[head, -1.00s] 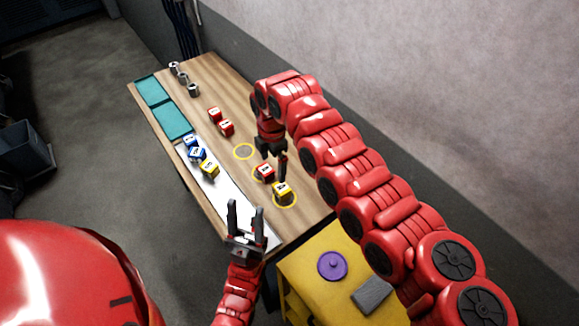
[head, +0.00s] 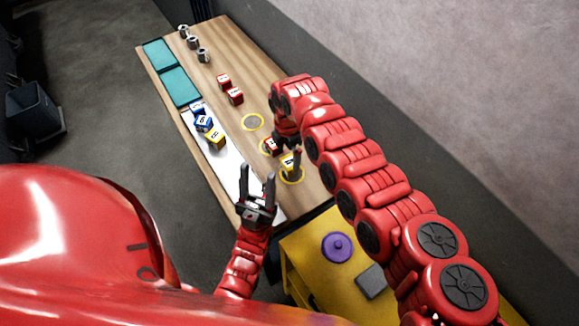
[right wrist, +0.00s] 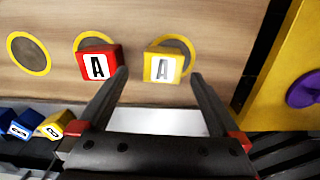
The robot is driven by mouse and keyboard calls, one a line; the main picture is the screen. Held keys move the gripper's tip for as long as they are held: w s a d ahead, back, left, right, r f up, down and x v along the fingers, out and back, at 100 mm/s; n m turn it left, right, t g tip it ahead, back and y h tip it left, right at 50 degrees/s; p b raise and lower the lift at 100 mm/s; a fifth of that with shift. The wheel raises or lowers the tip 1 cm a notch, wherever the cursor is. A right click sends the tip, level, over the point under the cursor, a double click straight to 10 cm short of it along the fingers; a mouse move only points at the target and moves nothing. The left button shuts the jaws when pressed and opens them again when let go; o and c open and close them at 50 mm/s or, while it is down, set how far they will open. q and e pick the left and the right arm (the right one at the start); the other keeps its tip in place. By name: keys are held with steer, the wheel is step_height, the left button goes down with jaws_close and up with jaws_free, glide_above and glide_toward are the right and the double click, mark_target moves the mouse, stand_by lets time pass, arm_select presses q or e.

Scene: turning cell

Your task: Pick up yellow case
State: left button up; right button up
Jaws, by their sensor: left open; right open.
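A yellow case (head: 288,163) with a white "A" label sits on a yellow-ringed circle on the wooden table. In the right wrist view this yellow case (right wrist: 163,66) lies between and just beyond the fingertips of my open right gripper (right wrist: 158,76). Contact cannot be seen. In the head view my right gripper (head: 292,150) partly covers it. A second yellow case (head: 215,139) sits on the white strip beside blue ones. My left gripper (head: 257,180) is open and empty over the near end of the white strip.
A red "A" case (right wrist: 97,64) stands close left of the yellow case. An empty ringed circle (head: 252,122) lies farther off. Two red cases (head: 235,96), teal trays (head: 180,87) and metal cylinders (head: 203,55) are farther back. A yellow cabinet (head: 310,262) with a purple disc stands nearer.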

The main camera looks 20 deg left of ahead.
mark_target(290, 162)
steer(key=shift+s+f, duration=0.1)
steer(key=shift+f, duration=0.35)
steer(key=f+b, duration=0.2)
steer(key=f, duration=0.2)
steer(key=shift+d+f, duration=0.15)
steer(key=shift+d, duration=0.05)
steer(key=shift+c, duration=0.2)
steer(key=shift+c, duration=1.1)
steer(key=shift+r, duration=0.2)
steer(key=c, duration=1.3)
